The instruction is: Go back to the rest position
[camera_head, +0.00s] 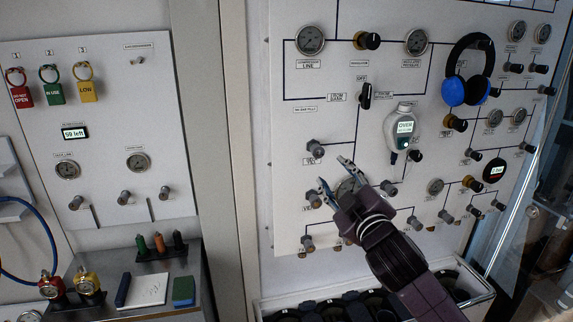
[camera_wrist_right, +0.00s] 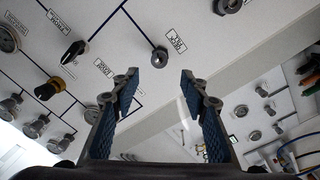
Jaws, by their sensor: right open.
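My right gripper (camera_head: 334,176) is open and empty in front of the lower left part of the large white fill panel (camera_head: 290,215) in the head view. Its arm comes up from the bottom right. One finger is near a knob (camera_head: 314,200) at the panel's lower left, but I cannot tell whether they touch. In the right wrist view, the two blue-padded fingers (camera_wrist_right: 160,98) stand wide apart with nothing between them. A knob (camera_wrist_right: 159,57) on the panel shows beyond the gap. My left gripper is not in view.
Blue headphones (camera_head: 468,75) and a handheld meter (camera_head: 402,128) are on the panel. A side panel (camera_head: 100,120) with coloured tags stands at the left above a bench (camera_head: 190,262). A bin of cylinders (camera_head: 480,295) lies below the panel, under my right arm.

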